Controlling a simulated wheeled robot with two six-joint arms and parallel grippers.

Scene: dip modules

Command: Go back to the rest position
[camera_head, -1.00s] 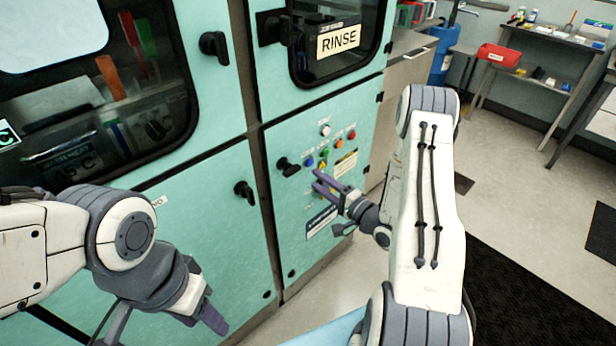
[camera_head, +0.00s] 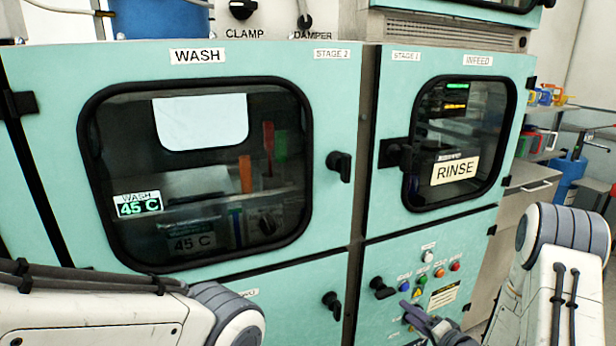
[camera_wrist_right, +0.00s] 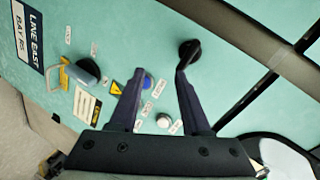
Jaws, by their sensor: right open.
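My right gripper (camera_head: 412,314) is open and empty in front of the button panel, low in the head view. In the right wrist view its two dark fingers (camera_wrist_right: 159,76) stand apart, with bare teal panel and a blue button (camera_wrist_right: 147,82) seen between and behind them. Whether the fingertips touch the panel cannot be told. My right arm comes in from the right edge of the head view. My left arm shows at the lower left, and its gripper is out of the picture.
The teal machine has a WASH window (camera_head: 200,215) and a RINSE window (camera_head: 455,140), both shut. The lower panel has a black handle (camera_head: 382,288), a white button (camera_head: 428,246) and a red button (camera_head: 456,266). A blue drum (camera_head: 570,172) stands at right.

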